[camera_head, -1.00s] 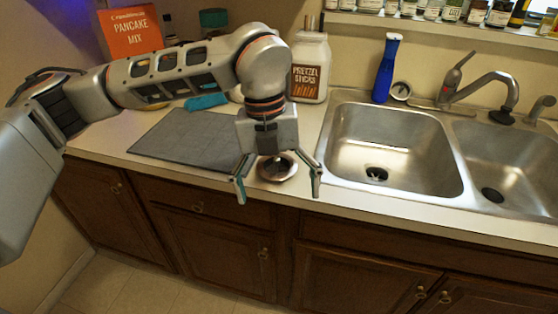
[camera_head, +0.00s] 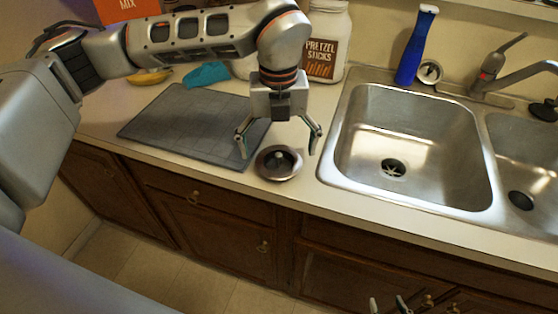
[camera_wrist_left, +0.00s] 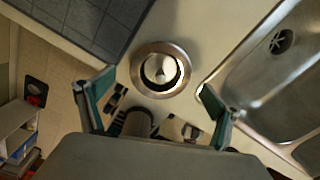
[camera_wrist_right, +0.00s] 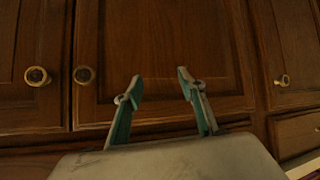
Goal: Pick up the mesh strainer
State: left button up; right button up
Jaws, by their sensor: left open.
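The mesh strainer (camera_head: 278,174) is a small round metal sink strainer with a wide rim and a central knob. It lies on the counter left of the sink, near the front edge. My left gripper (camera_head: 278,148) points down, open and empty, its fingers spread on either side just behind and above the strainer. In the left wrist view the strainer (camera_wrist_left: 160,68) appears between and slightly beyond the open fingertips (camera_wrist_left: 156,86). My right gripper (camera_wrist_right: 159,76) is open and empty, low in front of the wooden cabinet doors; its tips also show at the head view's bottom edge (camera_head: 388,304).
A grey mat (camera_head: 190,125) lies left of the strainer. The steel double sink (camera_head: 415,135) is to the right. A pretzel jar (camera_head: 325,45), a teal cloth (camera_head: 207,75) and a blue-handled brush (camera_head: 415,50) stand or lie behind.

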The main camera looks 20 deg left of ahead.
aim_at(279, 161)
pick_arm(q)
jog(key=shift+f, duration=1.3)
pick_arm(e)
jog(key=shift+w+r, duration=0.5)
jog(key=shift+r, duration=0.15)
pick_arm(q)
jog(key=c, duration=1.1)
pick_arm(e)
jog(key=shift+f, duration=0.2)
jog(key=shift+s, duration=0.1)
